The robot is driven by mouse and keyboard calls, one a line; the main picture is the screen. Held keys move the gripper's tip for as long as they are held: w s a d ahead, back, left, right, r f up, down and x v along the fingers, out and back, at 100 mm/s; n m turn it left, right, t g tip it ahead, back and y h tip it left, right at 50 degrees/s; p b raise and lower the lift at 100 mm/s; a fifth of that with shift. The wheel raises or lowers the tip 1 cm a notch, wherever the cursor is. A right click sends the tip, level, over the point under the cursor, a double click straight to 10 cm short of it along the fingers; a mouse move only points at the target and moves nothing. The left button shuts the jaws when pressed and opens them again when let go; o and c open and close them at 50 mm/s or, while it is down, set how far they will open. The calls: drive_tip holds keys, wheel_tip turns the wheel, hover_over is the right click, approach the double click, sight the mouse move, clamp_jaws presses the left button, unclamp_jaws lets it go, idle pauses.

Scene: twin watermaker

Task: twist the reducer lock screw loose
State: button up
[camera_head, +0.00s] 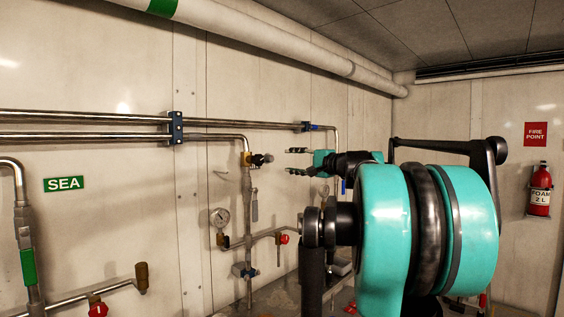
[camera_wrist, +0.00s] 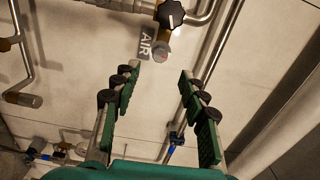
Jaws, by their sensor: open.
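A reducer with a brass body and a black knob (camera_head: 262,159) sits on the pipe on the left wall in the head view. In the wrist view the black knob (camera_wrist: 170,14) shows at the top, with a round metal end below it. I cannot tell which small part is the lock screw. My gripper (camera_head: 300,161) points left toward the reducer, with a gap between them. In the wrist view my gripper (camera_wrist: 160,76) has its two green-padded fingers spread wide. Nothing is between them but the wall behind.
An AIR tag (camera_wrist: 145,42) hangs beside the reducer. A pressure gauge (camera_head: 220,217) and a red-handled valve (camera_head: 284,238) are lower on the pipework. Steel pipes (camera_head: 80,127) run along the wall.

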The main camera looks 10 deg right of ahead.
drive_tip(key=shift+v, duration=1.6)
drive_tip(key=s+a+f+n+g+h, duration=0.1)
drive_tip(key=s+a+f+n+g, duration=0.15)
drive_tip(key=f, duration=0.75)
drive_tip(key=s+a+f+n+g+h, duration=0.15)
drive_tip(key=s+a+f, duration=0.25)
drive_tip(key=f, duration=0.7)
drive_tip(key=s+a+f+n+g+h, duration=0.1)
drive_tip(key=s+a+f+n+g, duration=0.2)
drive_tip(key=f, duration=0.7)
drive_tip(key=s+d+f+n+g+h, duration=0.1)
drive_tip(key=s+d+f+h, duration=0.1)
drive_tip(key=s+f, duration=0.8)
drive_tip(key=s+d+f+n+g+h, duration=0.2)
drive_tip(key=s+f+h, duration=0.3)
drive_tip(key=s+f, duration=0.5)
wheel_tip(320, 180, down, 4)
drive_tip(key=shift+s+d+f+n, duration=0.15)
drive_tip(key=shift+d+f+n, duration=0.15)
drive_tip(key=shift+d, duration=0.15)
